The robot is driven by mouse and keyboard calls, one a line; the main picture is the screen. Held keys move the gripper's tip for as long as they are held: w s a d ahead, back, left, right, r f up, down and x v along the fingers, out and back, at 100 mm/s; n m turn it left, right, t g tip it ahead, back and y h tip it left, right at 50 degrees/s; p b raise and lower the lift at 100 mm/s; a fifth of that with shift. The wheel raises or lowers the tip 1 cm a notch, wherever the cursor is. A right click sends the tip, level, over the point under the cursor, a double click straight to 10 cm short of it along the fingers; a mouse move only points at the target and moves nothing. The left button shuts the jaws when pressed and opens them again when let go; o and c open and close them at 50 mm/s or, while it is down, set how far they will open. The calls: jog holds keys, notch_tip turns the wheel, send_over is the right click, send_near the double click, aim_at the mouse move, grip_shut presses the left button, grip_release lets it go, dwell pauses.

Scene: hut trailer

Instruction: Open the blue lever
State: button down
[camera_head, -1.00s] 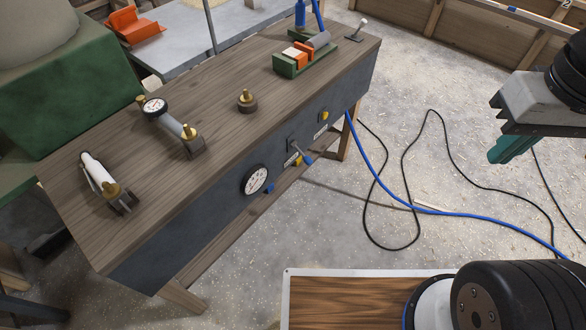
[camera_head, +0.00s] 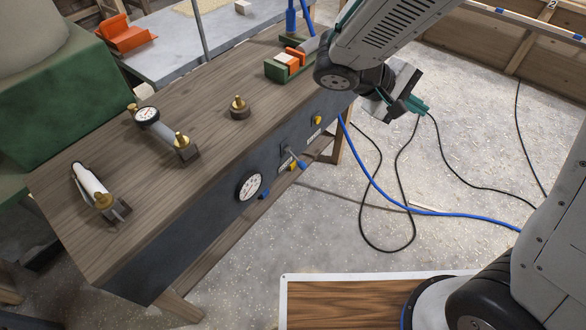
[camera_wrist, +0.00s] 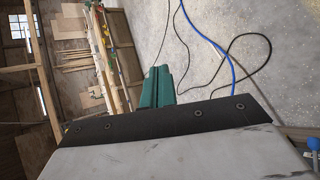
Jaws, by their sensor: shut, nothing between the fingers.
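The blue lever (camera_head: 300,162) is on the dark front panel of the wooden workbench (camera_head: 170,115). It has a metal stem and a blue handle end pointing down and to the right. My gripper (camera_head: 418,105) is in the air to the right of the bench's far end, up and right of the lever and well apart from it. Its teal fingers, also in the wrist view (camera_wrist: 157,87), are closed together and empty. A blue rounded piece (camera_wrist: 313,144) shows at the right edge of the wrist view; I cannot tell what it is.
The panel also carries a pressure gauge (camera_head: 250,185), a small blue knob (camera_head: 265,194) and a yellow knob (camera_head: 317,120). A green-and-orange vise (camera_head: 285,68) is on the bench top, close to my arm. A blue hose (camera_head: 375,180) and black cables lie on the floor.

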jog(key=w+a+f+n+t+h, duration=0.1)
jog(key=w+a+f+n+t, duration=0.5)
jog(key=a+f, duration=0.3)
jog(key=n+t+y, duration=0.8)
jog(key=n+y, duration=0.1)
send_near(297, 160)
jog(key=shift+s+a+f, duration=0.35)
jog(key=shift+s+f, duration=0.15)
jog(key=shift+s+a+f, duration=0.3)
jog(key=shift+s+f, duration=0.25)
jog(key=x, duration=1)
